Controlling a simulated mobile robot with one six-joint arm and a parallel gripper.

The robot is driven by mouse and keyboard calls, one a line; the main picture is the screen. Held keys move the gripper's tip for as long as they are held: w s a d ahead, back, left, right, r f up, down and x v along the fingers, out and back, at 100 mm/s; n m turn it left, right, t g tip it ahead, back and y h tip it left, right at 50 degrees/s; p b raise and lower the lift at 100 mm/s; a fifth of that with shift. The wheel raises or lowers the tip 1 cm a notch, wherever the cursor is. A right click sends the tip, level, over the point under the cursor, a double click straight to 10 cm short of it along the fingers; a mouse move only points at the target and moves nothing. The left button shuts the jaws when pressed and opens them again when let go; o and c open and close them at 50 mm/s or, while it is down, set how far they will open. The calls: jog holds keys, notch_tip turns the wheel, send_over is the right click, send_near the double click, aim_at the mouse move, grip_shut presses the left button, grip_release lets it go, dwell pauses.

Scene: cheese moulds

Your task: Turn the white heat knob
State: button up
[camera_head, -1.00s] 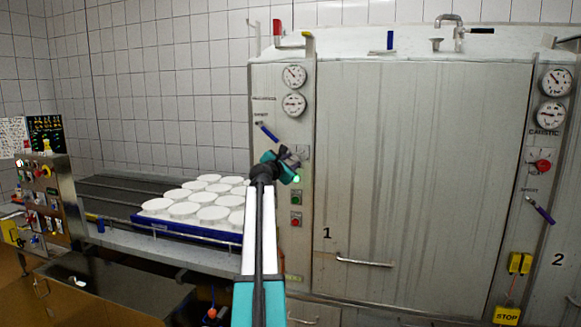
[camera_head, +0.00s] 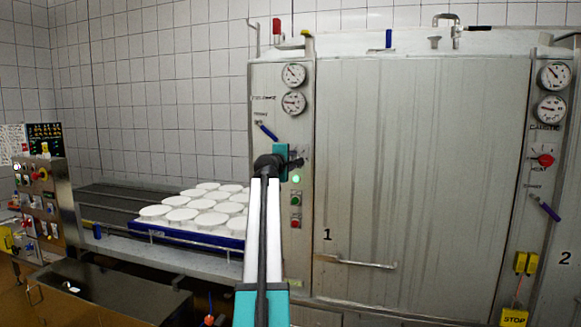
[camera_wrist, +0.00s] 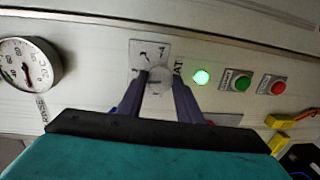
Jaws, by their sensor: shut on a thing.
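The white heat knob (camera_wrist: 158,82) sits on a small square plate (camera_wrist: 150,52) on the panel of machine 1. In the wrist view my gripper (camera_wrist: 160,84) has one finger on each side of the knob and is shut on it. In the head view my gripper (camera_head: 294,163) is at the panel beside the green light. There my wrist and fingers hide most of the knob, and part of its plate (camera_head: 305,152) shows.
A lit green light (camera_head: 296,179), a green button (camera_head: 295,199) and a red button (camera_head: 295,223) sit below the knob. Two gauges (camera_head: 293,103) and a blue lever (camera_head: 266,131) are above. A blue tray (camera_head: 190,232) of white moulds stands left of the machine.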

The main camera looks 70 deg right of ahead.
jog(key=shift+s+d+r+m+b, duration=0.1)
jog(key=shift+r+m+b, duration=0.25)
jog(key=shift+m, duration=0.35)
jog(key=shift+f, duration=0.1)
jog(key=o, duration=1)
jog(key=shift+d+f, duration=0.1)
jog(key=shift+f, duration=0.05)
jog(key=shift+o, duration=0.2)
jog(key=shift+a+f, duration=0.1)
jog(key=shift+a, duration=0.1)
